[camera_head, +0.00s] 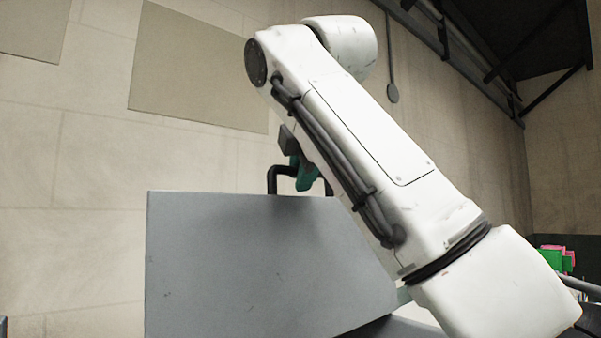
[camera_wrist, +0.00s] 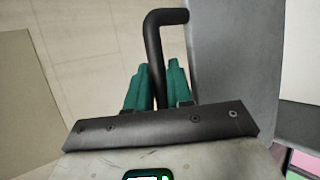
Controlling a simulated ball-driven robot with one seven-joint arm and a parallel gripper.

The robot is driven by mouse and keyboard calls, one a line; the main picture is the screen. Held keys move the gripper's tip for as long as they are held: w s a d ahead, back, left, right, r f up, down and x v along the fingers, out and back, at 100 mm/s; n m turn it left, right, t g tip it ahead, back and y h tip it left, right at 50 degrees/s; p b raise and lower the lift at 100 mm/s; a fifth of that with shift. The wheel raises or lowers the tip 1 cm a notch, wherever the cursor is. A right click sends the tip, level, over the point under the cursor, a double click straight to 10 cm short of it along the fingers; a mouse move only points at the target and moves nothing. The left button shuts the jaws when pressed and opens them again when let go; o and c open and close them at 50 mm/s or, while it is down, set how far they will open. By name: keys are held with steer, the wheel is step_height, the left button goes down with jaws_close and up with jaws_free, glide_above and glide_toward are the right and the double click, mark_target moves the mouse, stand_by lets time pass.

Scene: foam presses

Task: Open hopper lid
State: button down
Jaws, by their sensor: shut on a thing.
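The hopper lid (camera_head: 240,265) is a flat grey panel that stands tilted up, its broad face toward the head camera. A black bar handle (camera_head: 281,171) sits at its top edge. My gripper (camera_head: 304,172) has teal fingers, partly hidden behind my white arm. In the wrist view my gripper (camera_wrist: 158,68) is shut on the handle (camera_wrist: 168,16), with one finger on each side of the bar. The grey lid (camera_wrist: 232,62) shows just to the right of the handle there. The lid's lower right and the hopper below it are mostly hidden by my arm.
A beige wall with a panel (camera_head: 195,68) stands behind the lid. Green and pink blocks (camera_head: 556,258) show at the far right. Dark metal framing (camera_head: 470,50) runs high at the upper right. The space left of the lid looks clear.

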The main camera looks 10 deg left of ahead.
steer(key=c, duration=1.1)
jaws_free()
steer(key=b+v, duration=0.3)
steer(key=v, duration=0.7)
steer(key=shift+s+r, duration=0.25)
steer(key=shift+s, duration=0.05)
steer(key=shift+d, duration=0.2)
